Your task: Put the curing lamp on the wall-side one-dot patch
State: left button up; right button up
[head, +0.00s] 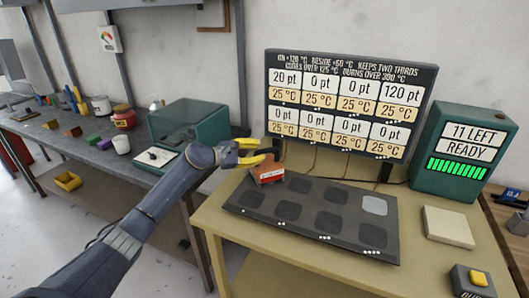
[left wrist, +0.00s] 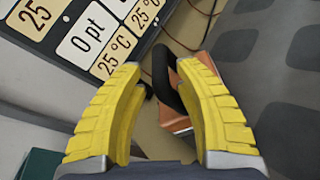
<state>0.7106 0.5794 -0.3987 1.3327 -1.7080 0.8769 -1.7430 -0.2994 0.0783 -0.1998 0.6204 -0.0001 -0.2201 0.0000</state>
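The curing lamp (head: 268,169), an orange-red block with a black upright handle, stands at the left wall-side corner of the dark mat (head: 325,238). It seems to cover the leftmost wall-side patch, hidden from view; I cannot tell exactly how it sits there. My left gripper (head: 256,151), with yellow fingers, is open just left of the lamp's handle. In the left wrist view, the lamp (left wrist: 176,122) and its black handle lie beyond the gap between the spread fingertips (left wrist: 158,68), nearer the right finger. My right gripper is not in view.
A display board (head: 349,60) stands behind the mat, with cables below it. A green READY box (head: 460,155), a pale block (head: 448,226) and a yellow-button box (head: 472,282) are on the right. The wall-side patch at far right (head: 375,205) is light grey.

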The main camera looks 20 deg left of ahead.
pick_arm(q)
jog(key=v, duration=0.8)
